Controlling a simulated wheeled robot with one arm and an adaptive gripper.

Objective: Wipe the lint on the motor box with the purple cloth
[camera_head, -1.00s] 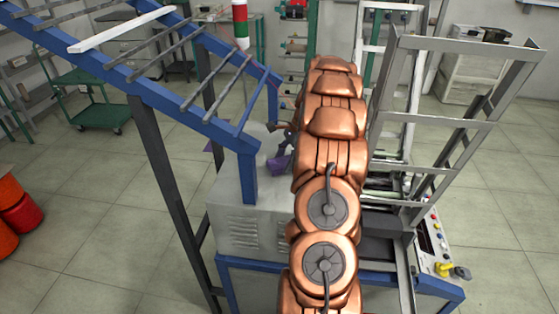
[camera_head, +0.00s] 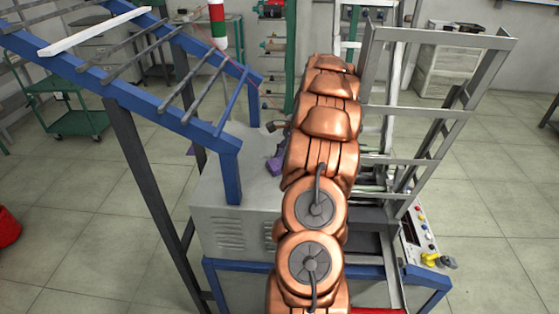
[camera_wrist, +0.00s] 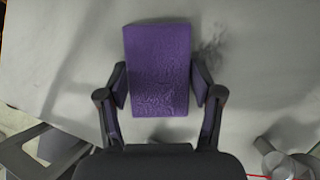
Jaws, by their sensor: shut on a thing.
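The purple cloth (camera_wrist: 158,70) is a folded, flat pad, held between the two fingers of my gripper (camera_wrist: 160,95). It lies over the grey top of the motor box (camera_wrist: 265,80). A dark grey smudge of lint (camera_wrist: 209,58) shows on the top just right of the cloth; whether more lies under the cloth is hidden. In the head view the cloth (camera_head: 275,165) is on or just above the motor box (camera_head: 222,190), between a blue post and my arm. My arm hides most of the gripper there.
A blue frame with bars (camera_head: 120,85) slopes over the box's left side, its post (camera_head: 230,175) close to the cloth. A grey metal frame (camera_head: 440,110) stands to the right. In the wrist view, grey metal parts (camera_wrist: 285,150) lie at lower right.

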